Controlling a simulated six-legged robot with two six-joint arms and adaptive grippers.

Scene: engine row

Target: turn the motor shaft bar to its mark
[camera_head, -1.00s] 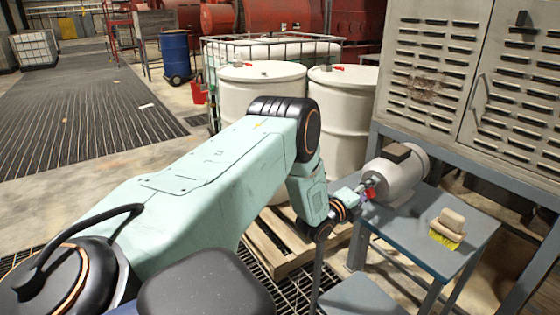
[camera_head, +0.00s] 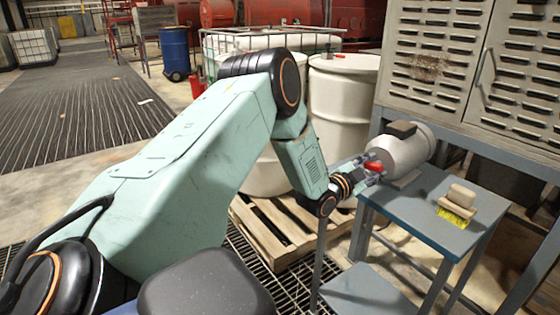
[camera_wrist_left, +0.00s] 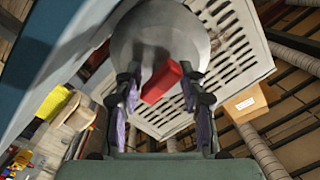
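The motor (camera_head: 405,150) is a pale grey cylinder with a dark box on top, standing on a small blue-grey table (camera_head: 432,218). Its red shaft bar (camera_head: 374,167) sticks out at the end facing my left gripper (camera_head: 366,178). In the left wrist view the red bar (camera_wrist_left: 163,82) lies tilted between the two fingers of the left gripper (camera_wrist_left: 162,90), in front of the round motor end (camera_wrist_left: 155,30). The fingers are apart, with gaps visible beside the bar. I cannot make out the mark. My right gripper is not in view.
A brush (camera_head: 458,203) with yellow bristles lies on the table, right of the motor. A vented grey cabinet (camera_head: 440,60) stands behind. White drums (camera_head: 342,105) and a wooden pallet (camera_head: 275,232) are left of the table.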

